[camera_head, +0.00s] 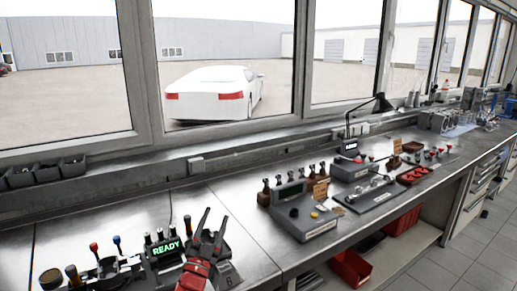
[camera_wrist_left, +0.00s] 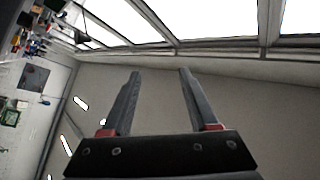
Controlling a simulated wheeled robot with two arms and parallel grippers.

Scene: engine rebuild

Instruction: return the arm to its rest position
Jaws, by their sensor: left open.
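My left gripper (camera_head: 212,222) shows at the bottom of the head view, low and left of centre. It is dark with red parts, and its fingers point up over the metal bench (camera_head: 236,199). The two fingers are apart with nothing between them. In the left wrist view the same gripper (camera_wrist_left: 158,72) is open and empty. Beyond its fingers are a plain ceiling or wall surface and window frames, with no object near. My right gripper is not in view.
A device with a lit READY display (camera_head: 165,247) stands just left of my gripper. A grey console (camera_head: 303,211) and a long tray (camera_head: 370,194) stand to the right. Red bins (camera_head: 352,267) sit below the bench. Clear bench lies behind the gripper.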

